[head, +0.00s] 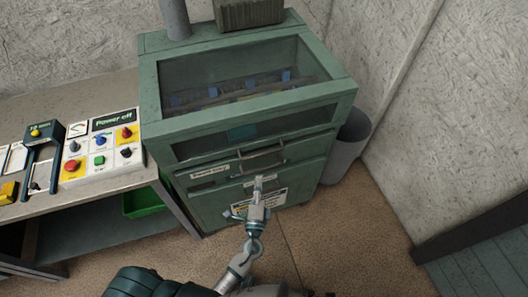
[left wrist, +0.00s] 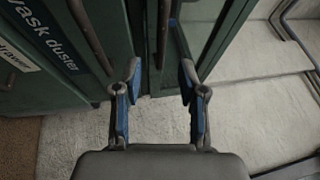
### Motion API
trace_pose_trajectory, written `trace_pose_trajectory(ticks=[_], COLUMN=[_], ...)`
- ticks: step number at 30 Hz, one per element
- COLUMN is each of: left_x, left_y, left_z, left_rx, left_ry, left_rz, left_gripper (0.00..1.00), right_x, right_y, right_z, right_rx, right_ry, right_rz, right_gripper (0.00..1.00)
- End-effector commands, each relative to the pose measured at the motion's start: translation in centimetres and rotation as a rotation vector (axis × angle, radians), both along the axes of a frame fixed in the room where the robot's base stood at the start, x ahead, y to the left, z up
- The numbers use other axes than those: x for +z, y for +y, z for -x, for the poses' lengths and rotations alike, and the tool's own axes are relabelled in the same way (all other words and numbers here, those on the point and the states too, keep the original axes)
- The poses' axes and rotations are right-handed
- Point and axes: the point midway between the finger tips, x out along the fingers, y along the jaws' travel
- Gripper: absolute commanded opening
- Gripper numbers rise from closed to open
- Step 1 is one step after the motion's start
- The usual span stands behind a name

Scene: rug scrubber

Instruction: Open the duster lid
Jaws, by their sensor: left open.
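The duster is a green cabinet (head: 235,165) with a large glazed top panel (head: 225,75), which is down flat. A metal bar handle (head: 262,157) is on its front below the glazing, with drawer labels beside it. My left gripper (head: 258,186) is open and empty in front of the cabinet, just below that handle. In the left wrist view the open fingers (left wrist: 155,95) with blue pads face the cabinet, which appears turned sideways. A bar (left wrist: 163,32) shows beyond the gap between the fingers, apart from them. My right gripper is not in view.
A workbench (head: 125,180) on the left carries a control panel (head: 102,150) with coloured buttons and a "Power off" sign. A green crate (head: 143,203) is under it. A grey bin (head: 349,145) stands right of the cabinet. The floor in front is clear.

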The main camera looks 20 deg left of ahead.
Motion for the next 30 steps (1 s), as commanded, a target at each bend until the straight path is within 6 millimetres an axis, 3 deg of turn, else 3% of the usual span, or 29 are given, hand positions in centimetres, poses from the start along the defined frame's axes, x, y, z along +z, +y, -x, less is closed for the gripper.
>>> trace_pose_trajectory(ticks=[9, 15, 28, 30], left_x=[1.6, 2.0, 2.0, 2.0], left_y=[1.1, 1.9, 2.0, 1.9], left_z=[-7.4, -10.3, -11.4, -11.4], left_rx=[0.000, 0.001, -0.001, -0.001], left_ry=[-0.002, 0.000, 0.002, 0.001], left_rz=[-0.002, 0.001, 0.000, -0.001], left_gripper=[0.41, 0.41, 0.41, 0.26], right_x=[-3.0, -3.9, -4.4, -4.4], right_y=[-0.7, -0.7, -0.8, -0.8], right_z=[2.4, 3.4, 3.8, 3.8], right_rx=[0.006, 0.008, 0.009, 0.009], right_ry=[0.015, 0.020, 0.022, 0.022], right_rz=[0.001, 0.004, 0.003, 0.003], right_gripper=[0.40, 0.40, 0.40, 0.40])
